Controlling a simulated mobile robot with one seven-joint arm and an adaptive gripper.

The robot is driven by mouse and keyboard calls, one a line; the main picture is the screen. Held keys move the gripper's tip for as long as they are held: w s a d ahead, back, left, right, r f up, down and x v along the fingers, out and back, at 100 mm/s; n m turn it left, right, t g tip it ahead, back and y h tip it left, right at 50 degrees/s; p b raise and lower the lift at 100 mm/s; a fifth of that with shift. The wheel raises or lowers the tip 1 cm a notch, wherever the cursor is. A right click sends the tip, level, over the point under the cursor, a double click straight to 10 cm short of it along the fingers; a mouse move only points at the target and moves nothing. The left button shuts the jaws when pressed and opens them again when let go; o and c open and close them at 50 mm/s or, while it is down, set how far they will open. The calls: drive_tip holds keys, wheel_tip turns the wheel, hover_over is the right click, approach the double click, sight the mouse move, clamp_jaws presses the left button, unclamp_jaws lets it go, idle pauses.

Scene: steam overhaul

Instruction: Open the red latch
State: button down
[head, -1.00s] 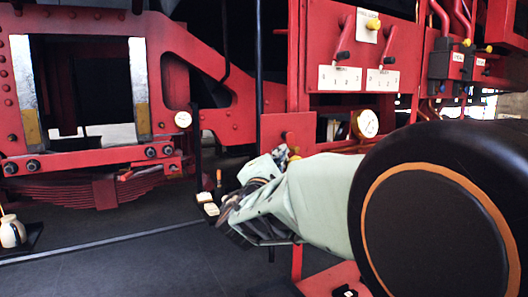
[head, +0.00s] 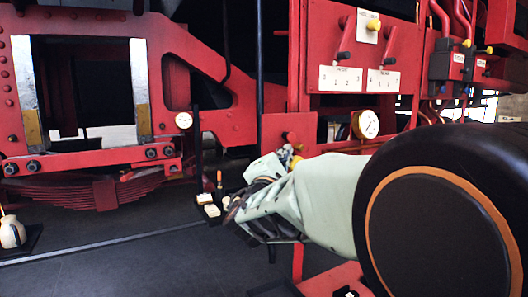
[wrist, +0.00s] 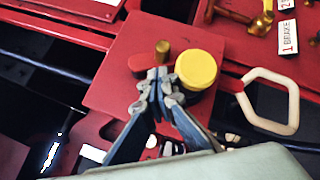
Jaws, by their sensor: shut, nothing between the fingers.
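A red panel (wrist: 125,85) fills the middle of the wrist view. It bears a small rounded red piece (wrist: 141,62), which looks like the red latch, with a brass pin (wrist: 162,48) beside it. A round yellow knob (wrist: 198,69) sits just to the right. My gripper (wrist: 160,78) is shut and empty, its fingertips just below the brass pin and the red piece. I cannot tell whether they touch. In the head view my gripper (head: 262,205) is below the red panel (head: 288,128), and its fingertips are hard to make out.
A cream hexagonal ring (wrist: 270,100) is right of the panel in the wrist view. A small jug (head: 12,232) stands at far left.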

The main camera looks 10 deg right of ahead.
sight(297, 150)
drive_tip(key=shift+w+d+r+b, duration=0.1)
drive_tip(key=shift+d+r+b, duration=0.1)
drive_tip(key=shift+d+b, duration=0.9)
idle(1.3)
drive_tip(key=shift+w+d, duration=0.1)
drive_tip(key=shift+d, duration=0.45)
drive_tip(key=shift+f, duration=0.1)
drive_tip(key=shift+a+f, duration=0.35)
drive_tip(key=shift+a, duration=0.05)
drive_tip(key=shift+a+f+b, duration=0.15)
drive_tip(key=shift+b, duration=0.25)
drive_tip(key=shift+s+a, duration=0.25)
drive_tip(key=shift+s, duration=0.3)
drive_tip(key=shift+a+f+b, duration=0.15)
drive_tip(key=shift+a+b, duration=0.25)
drive_tip(key=shift+a, duration=0.3)
drive_tip(key=shift+a, duration=0.15)
